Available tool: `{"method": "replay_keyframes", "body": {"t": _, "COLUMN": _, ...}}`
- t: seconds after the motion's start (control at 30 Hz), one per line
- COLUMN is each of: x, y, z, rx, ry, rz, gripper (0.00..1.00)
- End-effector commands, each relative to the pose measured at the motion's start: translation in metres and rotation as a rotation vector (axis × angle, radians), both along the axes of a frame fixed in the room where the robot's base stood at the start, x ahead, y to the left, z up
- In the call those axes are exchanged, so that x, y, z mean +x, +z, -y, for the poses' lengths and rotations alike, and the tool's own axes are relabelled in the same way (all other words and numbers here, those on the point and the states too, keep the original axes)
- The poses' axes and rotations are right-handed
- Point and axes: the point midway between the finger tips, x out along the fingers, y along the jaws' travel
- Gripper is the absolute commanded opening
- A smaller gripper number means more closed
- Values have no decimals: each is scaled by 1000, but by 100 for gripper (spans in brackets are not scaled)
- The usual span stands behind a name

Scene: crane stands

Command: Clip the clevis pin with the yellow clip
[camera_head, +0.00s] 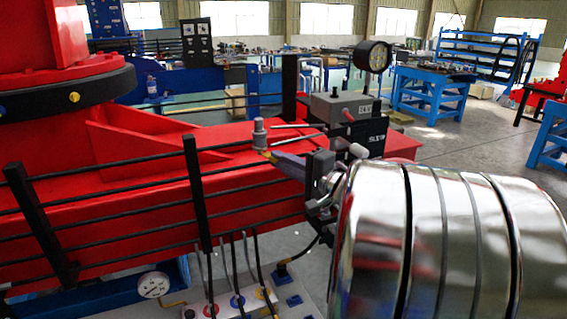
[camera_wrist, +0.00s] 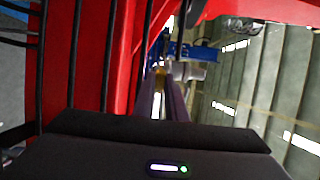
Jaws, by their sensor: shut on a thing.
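My gripper (camera_head: 276,158) reaches left from the dark wrist over the red crane beam (camera_head: 140,205). The grey clevis pin (camera_head: 259,136) stands upright on the beam just beyond the fingertips. In the wrist view a grey cylinder, seemingly the pin (camera_wrist: 188,70), lies right of the tips. Whether clip and pin touch, I cannot tell.
Black posts (camera_head: 197,192) with several thin dark lines run along the beam's near side. A grey box (camera_head: 340,108) with levers and a round gauge (camera_head: 373,56) stand behind my wrist. A pressure gauge (camera_head: 153,285) and hose fittings are below. Blue tables (camera_head: 430,88) stand far back.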

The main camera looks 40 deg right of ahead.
Motion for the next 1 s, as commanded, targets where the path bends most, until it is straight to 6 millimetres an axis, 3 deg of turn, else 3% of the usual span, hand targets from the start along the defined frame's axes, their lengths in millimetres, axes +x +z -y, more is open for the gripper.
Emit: {"method": "replay_keyframes", "body": {"t": 1.0, "x": 16, "y": 0, "z": -1, "rx": 0, "ry": 0, "rz": -1, "gripper": 0}}
